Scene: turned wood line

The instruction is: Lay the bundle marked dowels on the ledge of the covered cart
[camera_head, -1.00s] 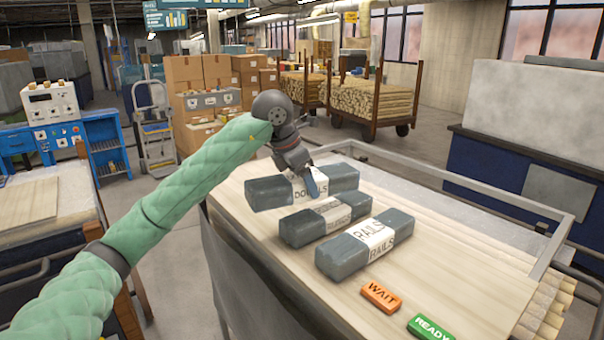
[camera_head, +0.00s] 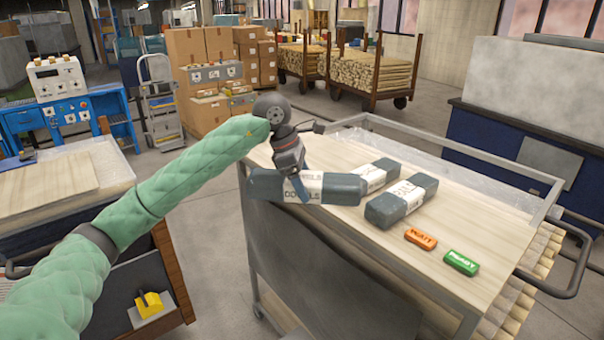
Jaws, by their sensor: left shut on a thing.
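The grey bundle marked dowels (camera_head: 264,187) has a white label, partly hidden by the fingers. My left gripper (camera_head: 301,190) is shut on it and holds it level, over or just past the left edge of the cart top. The bundle overlaps the end of another grey bundle (camera_head: 376,175) in the picture. A cart on the left (camera_head: 55,195) has a pale sheet and a wood panel on top; I cannot tell for certain that it is the covered cart. My right gripper is not in view.
A bundle marked rails (camera_head: 402,203), an orange WAIT block (camera_head: 420,238) and a green READY block (camera_head: 460,262) lie on the metal-railed cart (camera_head: 385,235). A yellow object (camera_head: 149,304) sits low on the left cart. Floor shows between the carts.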

